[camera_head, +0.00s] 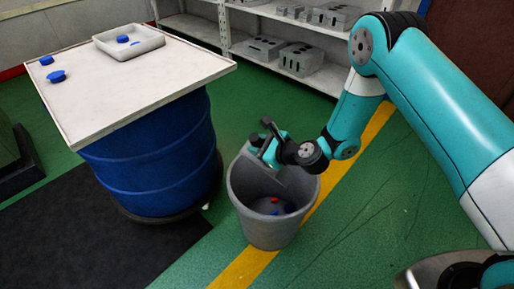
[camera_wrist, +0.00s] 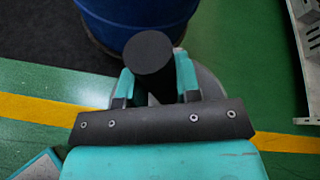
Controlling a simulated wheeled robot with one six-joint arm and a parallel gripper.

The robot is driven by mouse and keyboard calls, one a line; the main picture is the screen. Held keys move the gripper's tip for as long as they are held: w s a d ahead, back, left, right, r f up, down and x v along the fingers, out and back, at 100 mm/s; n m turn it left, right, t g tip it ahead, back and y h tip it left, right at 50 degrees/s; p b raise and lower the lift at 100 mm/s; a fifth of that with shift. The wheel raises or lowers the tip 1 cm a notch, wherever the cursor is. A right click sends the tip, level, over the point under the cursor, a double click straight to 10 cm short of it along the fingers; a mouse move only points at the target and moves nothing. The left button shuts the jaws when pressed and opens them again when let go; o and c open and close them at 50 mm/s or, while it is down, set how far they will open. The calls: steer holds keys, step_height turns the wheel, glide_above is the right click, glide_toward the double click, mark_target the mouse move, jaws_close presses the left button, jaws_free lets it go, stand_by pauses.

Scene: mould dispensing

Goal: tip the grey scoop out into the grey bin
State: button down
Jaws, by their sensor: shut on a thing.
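My gripper (camera_head: 272,148) is over the grey bin (camera_head: 241,197), near its back rim, and is shut on the grey scoop. In the wrist view the scoop's dark round handle end (camera_wrist: 148,52) stands between the teal fingers of my gripper (camera_wrist: 150,88). The scoop's body is hard to tell from the grey inside of the bin in the head view. A red piece (camera_head: 274,199) and a blue piece (camera_head: 275,212) show low inside the bin's opening. I cannot tell whether they lie on the bin's floor or in the scoop.
A blue drum (camera_head: 155,160) with a white tabletop (camera_head: 130,85) stands left of the bin. On it are a pale tray (camera_head: 103,46) with a blue piece and two loose blue pieces (camera_head: 56,76). Shelves with grey blocks (camera_head: 300,58) stand behind.

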steer(key=shift+w+d+r+m, duration=0.3)
steer(key=shift+w+d, duration=0.2)
step_height(320, 180, up, 3)
steer(key=p, duration=0.3)
steer(key=shift+d+r, duration=0.1)
steer(key=shift+d, duration=0.05)
step_height(320, 180, down, 3)
steer(key=shift+f+b, duration=0.2)
steer(key=shift+b, duration=0.85)
step_height(320, 180, up, 4)
steer(key=p, duration=0.3)
steer(key=shift+f, duration=0.2)
steer(key=shift+f+b, duration=0.75)
steer(key=shift+f, duration=1.15)
steer(key=shift+r, duration=0.25)
